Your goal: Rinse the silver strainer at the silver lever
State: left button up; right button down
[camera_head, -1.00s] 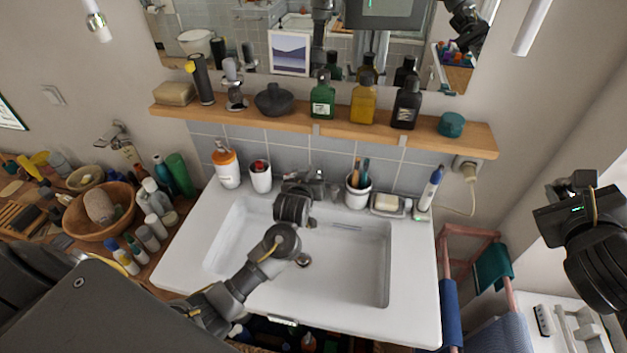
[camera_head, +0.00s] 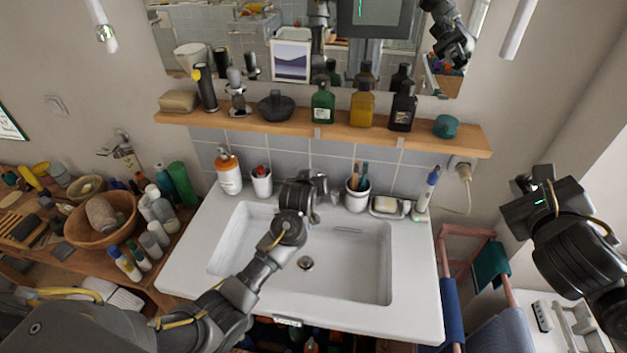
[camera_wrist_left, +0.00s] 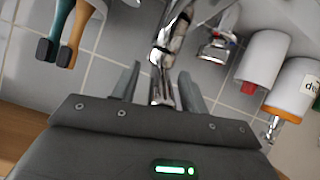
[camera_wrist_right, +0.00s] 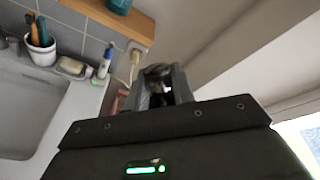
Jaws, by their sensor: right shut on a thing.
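The chrome faucet with its silver lever stands at the back of the white sink (camera_head: 380,300); the faucet (camera_head: 320,183) is partly hidden by my left arm in the head view. In the left wrist view the silver lever (camera_wrist_left: 163,85) lies between the two fingers of my left gripper (camera_wrist_left: 160,82), which are spread apart; contact cannot be told. My right gripper (camera_head: 537,178) is raised to the right of the sink. In the right wrist view it is shut on a small shiny dark piece, seemingly the silver strainer (camera_wrist_right: 157,78), mostly hidden by the fingers.
A white cup with toothbrushes (camera_head: 357,192), a soap dish (camera_head: 388,206) and an orange-topped bottle (camera_head: 229,172) line the sink's back edge. A wooden shelf (camera_head: 290,127) with bottles runs above. A towel rack (camera_head: 468,236) stands right of the sink. The basin is empty.

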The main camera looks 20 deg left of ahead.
pick_arm(q)
jog(key=shift+s, duration=0.1)
jog(key=shift+s+r, duration=0.25)
jog(key=shift+s, duration=0.1)
pick_arm(e)
jog(key=shift+r+p, duration=0.75)
jog(key=shift+r, duration=0.05)
pick_arm(q)
jog(key=v, duration=1.1)
jog(key=shift+d, duration=0.2)
pick_arm(e)
jog(key=shift+r, duration=0.15)
